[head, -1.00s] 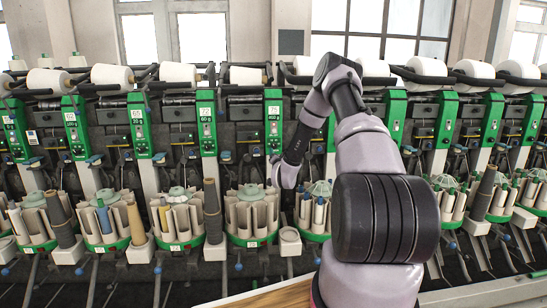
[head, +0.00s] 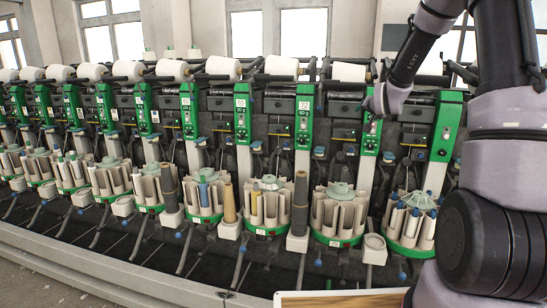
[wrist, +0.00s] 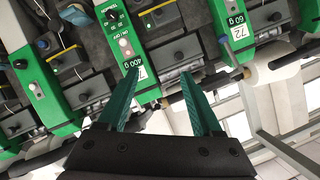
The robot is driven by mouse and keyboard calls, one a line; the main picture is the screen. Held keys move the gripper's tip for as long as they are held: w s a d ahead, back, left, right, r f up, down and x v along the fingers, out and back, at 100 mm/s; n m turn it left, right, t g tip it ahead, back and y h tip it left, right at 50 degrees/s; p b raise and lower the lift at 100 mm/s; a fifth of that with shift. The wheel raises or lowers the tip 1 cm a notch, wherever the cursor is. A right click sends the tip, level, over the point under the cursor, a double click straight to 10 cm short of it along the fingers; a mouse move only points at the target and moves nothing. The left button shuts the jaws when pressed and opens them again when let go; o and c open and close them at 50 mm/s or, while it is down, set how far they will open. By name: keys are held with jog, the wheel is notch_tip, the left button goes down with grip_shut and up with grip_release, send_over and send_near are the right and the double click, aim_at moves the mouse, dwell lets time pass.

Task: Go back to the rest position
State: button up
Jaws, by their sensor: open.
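My gripper (wrist: 158,88) shows in the wrist view with its two green fingers apart and nothing between them. It is in front of the green control panels of the cone winder. In the head view my arm rises on the right and bends over toward the machine; the fingers cannot be made out there. The cone winder (head: 243,112) stretches across the head view, with white yarn cones (head: 281,65) along its top.
Round bobbin magazines (head: 270,205) line the machine's lower front, with grey and tan cones (head: 300,200) standing between some. A pale rail (head: 120,278) runs along its foot. A wood-topped surface (head: 340,299) shows at the bottom. Open floor (head: 40,285) lies at lower left.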

jog(key=s+a+r+n+g, duration=0.1)
jog(key=s+a+r+g, duration=0.15)
jog(key=s+r, duration=0.6)
jog(key=s+a+g+y, duration=0.1)
jog(key=s+a, duration=0.1)
jog(key=s, duration=0.9)
jog(key=s+a+r+n+g+y, duration=0.1)
jog(key=s+a, duration=0.1)
jog(key=s, duration=0.9)
jog(key=s+a+n+g+y, duration=0.1)
jog(key=s+a+g, duration=0.1)
jog(key=s, duration=0.9)
jog(key=shift+s+a+r, duration=0.2)
jog(key=shift+a+r, duration=0.1)
jog(key=shift+a, duration=0.05)
jog(key=shift+c, duration=1.4)
jog(key=shift+a, duration=0.1)
